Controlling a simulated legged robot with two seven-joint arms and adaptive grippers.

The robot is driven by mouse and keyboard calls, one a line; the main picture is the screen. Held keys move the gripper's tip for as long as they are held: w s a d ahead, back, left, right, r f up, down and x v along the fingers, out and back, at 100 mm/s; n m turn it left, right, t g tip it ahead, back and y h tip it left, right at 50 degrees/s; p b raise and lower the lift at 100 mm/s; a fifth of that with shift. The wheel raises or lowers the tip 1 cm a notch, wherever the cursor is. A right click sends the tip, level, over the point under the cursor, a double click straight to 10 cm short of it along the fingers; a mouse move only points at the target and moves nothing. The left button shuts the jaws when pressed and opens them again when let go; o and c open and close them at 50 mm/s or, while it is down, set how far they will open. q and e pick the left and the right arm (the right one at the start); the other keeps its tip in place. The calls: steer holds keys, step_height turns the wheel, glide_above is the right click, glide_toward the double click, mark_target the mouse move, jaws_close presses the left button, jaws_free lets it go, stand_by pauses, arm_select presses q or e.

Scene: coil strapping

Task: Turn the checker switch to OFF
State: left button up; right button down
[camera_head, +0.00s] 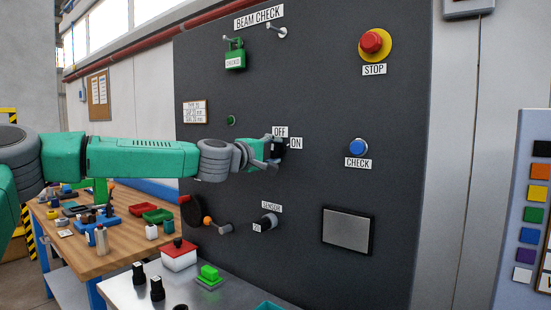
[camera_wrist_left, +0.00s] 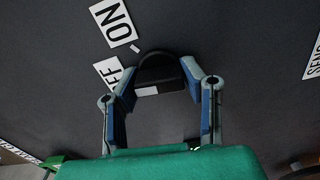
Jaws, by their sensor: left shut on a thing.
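The checker switch is a black knob (camera_head: 281,148) on the dark panel, with an OFF label (camera_head: 280,132) above it and an ON label (camera_head: 296,143) to its right. My left gripper (camera_head: 270,160) is at the knob and covers much of it. In the left wrist view the knob (camera_wrist_left: 158,70) sits between the two fingers of my left gripper (camera_wrist_left: 160,84), which is shut on it. The ON label (camera_wrist_left: 113,22) and partly hidden OFF label (camera_wrist_left: 107,71) show beside it. I cannot tell which label the knob points to. My right gripper is not in view.
The panel also carries a red STOP button (camera_head: 371,42), a blue CHECK button (camera_head: 358,147), a green padlock (camera_head: 235,56), a sensor knob (camera_head: 265,222) and an orange-tipped lever (camera_head: 209,221). A cluttered wooden table (camera_head: 93,262) stands at the left.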

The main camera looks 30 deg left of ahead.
arm_select(q)
steer(key=shift+f+n, duration=0.35)
steer(key=shift+n, duration=0.25)
steer(key=shift+b, duration=0.3)
steer(key=o, duration=1.2)
steer(key=shift+a, duration=0.1)
steer(key=shift+c, duration=0.2)
steer(key=shift+a, duration=0.15)
steer(key=shift+r, duration=0.1)
steer(key=shift+s+r, duration=0.1)
steer(key=shift+s, duration=0.4)
steer(key=s+a, duration=0.1)
steer(key=s, duration=1)
steer(key=shift+f, duration=0.25)
